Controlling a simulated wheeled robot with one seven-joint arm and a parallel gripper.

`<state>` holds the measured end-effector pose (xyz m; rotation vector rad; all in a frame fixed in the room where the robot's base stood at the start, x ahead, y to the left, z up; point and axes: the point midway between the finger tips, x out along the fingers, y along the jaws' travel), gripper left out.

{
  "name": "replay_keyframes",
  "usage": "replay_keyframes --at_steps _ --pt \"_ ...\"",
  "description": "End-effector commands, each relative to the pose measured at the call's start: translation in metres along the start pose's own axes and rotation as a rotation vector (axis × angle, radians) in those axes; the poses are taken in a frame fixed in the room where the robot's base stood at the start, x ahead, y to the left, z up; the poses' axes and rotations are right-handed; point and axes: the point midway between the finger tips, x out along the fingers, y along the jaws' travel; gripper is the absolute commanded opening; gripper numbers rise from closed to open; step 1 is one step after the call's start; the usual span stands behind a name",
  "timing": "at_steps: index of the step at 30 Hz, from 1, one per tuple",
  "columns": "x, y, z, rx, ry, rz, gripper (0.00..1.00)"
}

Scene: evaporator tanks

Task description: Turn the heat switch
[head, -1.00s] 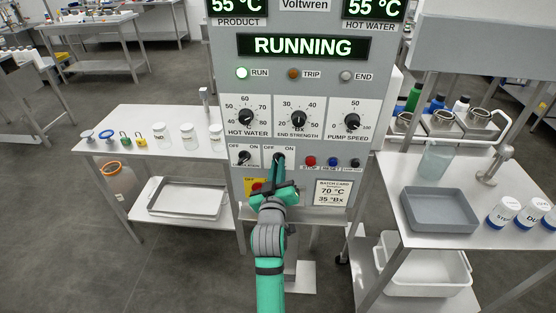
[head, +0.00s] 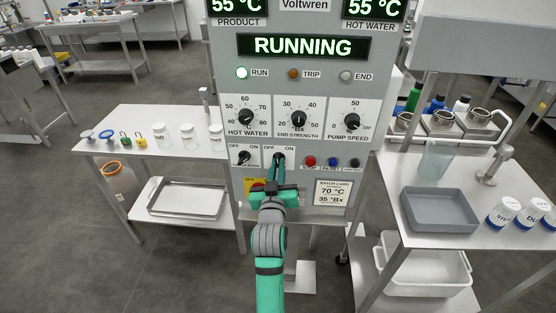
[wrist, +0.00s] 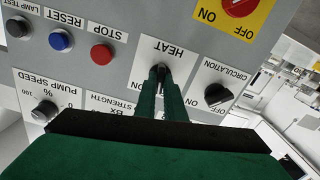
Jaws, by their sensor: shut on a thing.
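The heat switch (wrist: 161,69) is a small black knob on a white plate marked HEAT, with OFF and ON labels, seen upside down in the wrist view. My gripper (wrist: 163,78) is shut on it, with a green finger on each side. In the head view my gripper (head: 279,163) reaches up to the panel (head: 226,75) from below, and its fingers cover most of the switch. I cannot tell which way the heat switch points. The display (head: 303,46) reads RUNNING and the RUN lamp (head: 242,73) is lit green.
The circulation switch (wrist: 217,94) sits beside the heat switch. The red STOP button (wrist: 101,54) and blue RESET button (wrist: 60,40) are on its other side. A red knob on a yellow plate (wrist: 236,15) is close by. Tables with jars and trays flank the panel.

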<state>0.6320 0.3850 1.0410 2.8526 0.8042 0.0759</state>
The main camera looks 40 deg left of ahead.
Motion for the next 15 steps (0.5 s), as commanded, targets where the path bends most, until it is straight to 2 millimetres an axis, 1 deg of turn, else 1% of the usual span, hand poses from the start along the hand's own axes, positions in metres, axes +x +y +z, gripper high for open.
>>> replay_keyframes --at_steps 1,5,15 --pt "-0.0004 -0.0019 0.0032 0.038 -0.007 -0.003 0.00" --pt "-0.0004 -0.0014 0.0034 0.111 -0.007 -0.002 0.00" --pt "-0.0004 -0.0017 0.0037 0.147 -0.008 -0.002 0.00"
